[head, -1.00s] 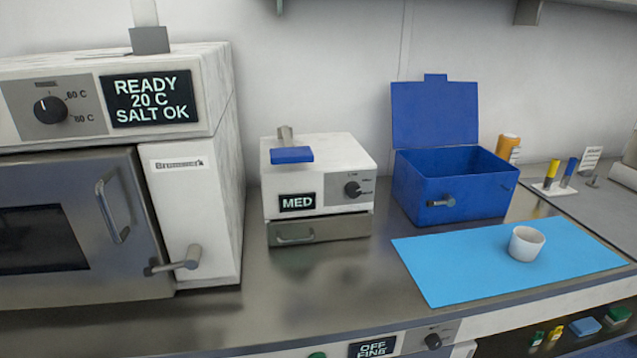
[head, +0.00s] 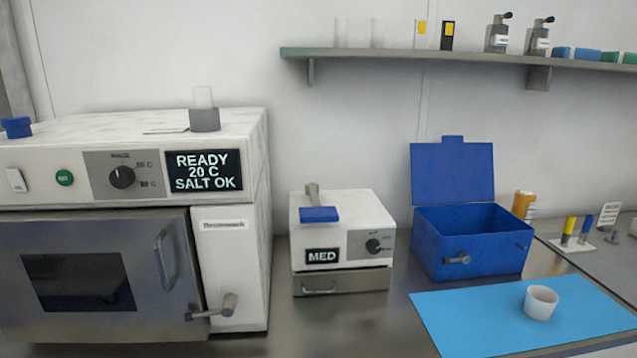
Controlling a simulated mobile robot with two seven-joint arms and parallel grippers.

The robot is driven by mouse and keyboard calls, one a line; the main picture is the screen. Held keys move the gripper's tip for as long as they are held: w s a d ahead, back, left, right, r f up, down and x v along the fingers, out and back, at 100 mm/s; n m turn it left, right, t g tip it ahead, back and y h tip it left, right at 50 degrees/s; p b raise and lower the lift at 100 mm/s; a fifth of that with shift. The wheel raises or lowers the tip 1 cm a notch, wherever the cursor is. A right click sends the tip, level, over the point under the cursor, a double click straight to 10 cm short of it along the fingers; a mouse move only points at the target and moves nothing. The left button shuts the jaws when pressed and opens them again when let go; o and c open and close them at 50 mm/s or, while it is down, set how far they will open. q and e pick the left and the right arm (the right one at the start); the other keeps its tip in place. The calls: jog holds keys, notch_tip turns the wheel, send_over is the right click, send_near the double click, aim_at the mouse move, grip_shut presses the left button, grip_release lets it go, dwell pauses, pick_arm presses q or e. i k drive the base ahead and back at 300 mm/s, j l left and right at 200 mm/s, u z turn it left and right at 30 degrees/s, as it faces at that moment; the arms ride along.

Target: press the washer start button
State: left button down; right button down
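The washer (head: 234,258) is the large white and steel machine at the left of the head view. Its display (head: 204,171) reads READY 20 C SALT OK. A round green button (head: 64,178) sits on the upper panel, left of the black dial (head: 122,177); its label is too small to read. A white switch or tab (head: 16,180) is left of the button. The washer door (head: 180,300) looks shut, with a lever (head: 213,308) at its lower right. Neither of my grippers is in view.
A small white MED machine (head: 345,215) stands right of the washer. An open blue box (head: 470,245) and a white cup (head: 541,302) on a light blue mat (head: 460,318) are further right. A shelf (head: 450,56) runs above. Nothing stands in front of the green button.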

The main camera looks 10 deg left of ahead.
aim_at(64, 178)
jog(key=u, duration=1.4)
